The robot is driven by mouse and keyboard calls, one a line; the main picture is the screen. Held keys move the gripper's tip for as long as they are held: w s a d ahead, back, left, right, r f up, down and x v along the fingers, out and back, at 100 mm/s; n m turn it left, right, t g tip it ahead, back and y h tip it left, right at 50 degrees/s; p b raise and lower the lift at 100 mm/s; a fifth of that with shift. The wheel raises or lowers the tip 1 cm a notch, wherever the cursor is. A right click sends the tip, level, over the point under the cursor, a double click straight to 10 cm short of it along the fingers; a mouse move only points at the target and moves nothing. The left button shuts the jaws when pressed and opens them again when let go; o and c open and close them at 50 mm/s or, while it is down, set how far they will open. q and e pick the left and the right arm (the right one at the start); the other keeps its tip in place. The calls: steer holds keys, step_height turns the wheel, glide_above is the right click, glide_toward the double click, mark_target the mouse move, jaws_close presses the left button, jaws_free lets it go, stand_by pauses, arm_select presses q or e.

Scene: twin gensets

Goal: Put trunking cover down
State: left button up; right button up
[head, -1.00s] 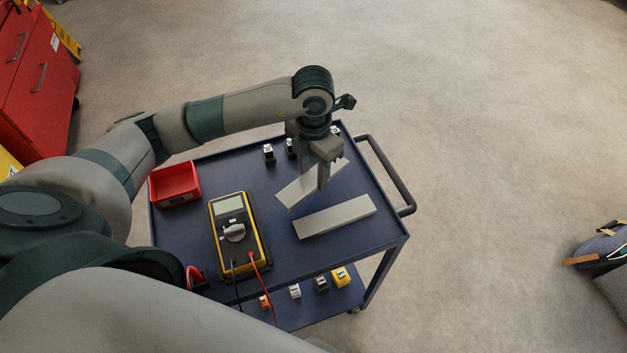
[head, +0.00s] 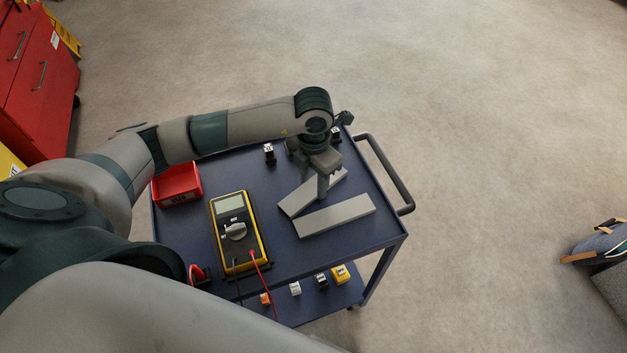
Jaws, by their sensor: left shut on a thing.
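Two pale grey trunking covers are at the right part of the blue cart top. One cover (head: 335,216) lies flat on the cart, nearer the front. The other cover (head: 296,203) is just behind it at an angle, with my left gripper (head: 323,192) shut on its middle. The held cover is at or very close to the cart top; I cannot tell whether it touches. Its near end comes close to the lying cover. The gripper hides part of the held cover. My right gripper is not in view.
The blue cart (head: 285,258) also carries a yellow multimeter (head: 235,216) with leads, a red bin (head: 177,185) and small components (head: 269,152) at the back. Its handle (head: 391,172) is on the right. More small parts (head: 339,274) sit on the lower shelf.

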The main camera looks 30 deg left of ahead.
mark_target(314, 186)
arm_select(q)
steer(key=o, duration=1.3)
steer(key=shift+o, duration=0.2)
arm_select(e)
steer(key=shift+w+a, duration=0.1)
arm_select(q)
steer(key=shift+r, duration=0.35)
step_height(314, 186, up, 3)
steer(key=shift+r+b, duration=0.15)
steer(key=shift+b, duration=0.35)
steer(key=shift+r, duration=0.75)
step_height(314, 186, up, 7)
steer(key=b, duration=0.2)
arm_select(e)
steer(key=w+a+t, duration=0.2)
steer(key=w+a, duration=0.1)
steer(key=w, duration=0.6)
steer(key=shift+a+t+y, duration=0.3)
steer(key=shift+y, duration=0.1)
